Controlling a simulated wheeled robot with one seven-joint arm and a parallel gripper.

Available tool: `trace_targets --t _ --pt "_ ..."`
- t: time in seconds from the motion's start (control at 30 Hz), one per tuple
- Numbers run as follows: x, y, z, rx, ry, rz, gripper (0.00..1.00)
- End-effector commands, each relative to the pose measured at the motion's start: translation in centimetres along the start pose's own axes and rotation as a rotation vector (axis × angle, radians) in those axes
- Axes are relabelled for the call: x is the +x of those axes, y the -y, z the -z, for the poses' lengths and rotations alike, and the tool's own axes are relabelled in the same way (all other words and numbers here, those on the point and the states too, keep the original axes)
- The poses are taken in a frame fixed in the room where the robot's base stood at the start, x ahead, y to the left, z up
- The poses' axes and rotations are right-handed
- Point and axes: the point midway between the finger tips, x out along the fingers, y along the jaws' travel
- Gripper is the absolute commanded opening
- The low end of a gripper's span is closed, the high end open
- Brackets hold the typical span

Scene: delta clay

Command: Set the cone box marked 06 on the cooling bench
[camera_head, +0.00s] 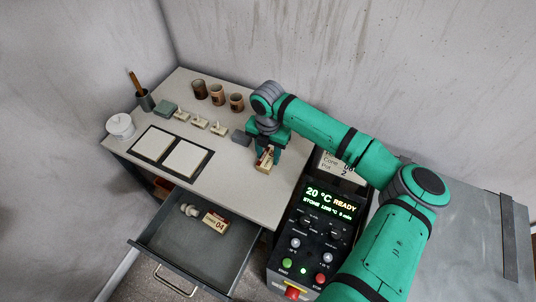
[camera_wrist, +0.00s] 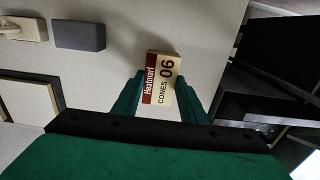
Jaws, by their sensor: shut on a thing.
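The cone box marked 06 (camera_wrist: 163,78) is cream with a dark red "Heatmart" band. My gripper (camera_wrist: 158,100) is shut on it, one green finger on each side. In the head view the box (camera_head: 264,161) shows below my gripper (camera_head: 268,150), over the right part of the pale-topped table (camera_head: 240,192). I cannot tell whether it touches the top. A grey metal surface (camera_head: 465,240) stands at the right, partly hidden by my arm; no label shows which surface is the cooling bench.
A black control unit (camera_head: 311,225) reading "20 °C READY" stands right of the table. An open drawer (camera_head: 196,246) holds a box marked 04 (camera_head: 215,221). Cups (camera_head: 217,94), a grey block (camera_head: 241,138), small cone pieces (camera_head: 200,122) and two white tiles (camera_head: 186,159) occupy the tabletop.

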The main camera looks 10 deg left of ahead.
Motion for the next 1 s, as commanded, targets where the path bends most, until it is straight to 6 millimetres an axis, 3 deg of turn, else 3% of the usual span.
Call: trace_targets --t 0.4,0.43,0.5,0.83,1.0 --pt "0.7 0.0 0.0 0.000 -0.001 -0.001 0.14" --pt "0.7 0.0 0.0 0.000 0.000 -0.001 0.43" --pt "0.7 0.0 0.0 0.000 0.000 -0.001 0.57" --pt "0.5 0.1 -0.1 0.001 0.001 0.000 0.57" --pt "-1.1 0.0 -0.1 0.000 0.003 -0.001 0.57"
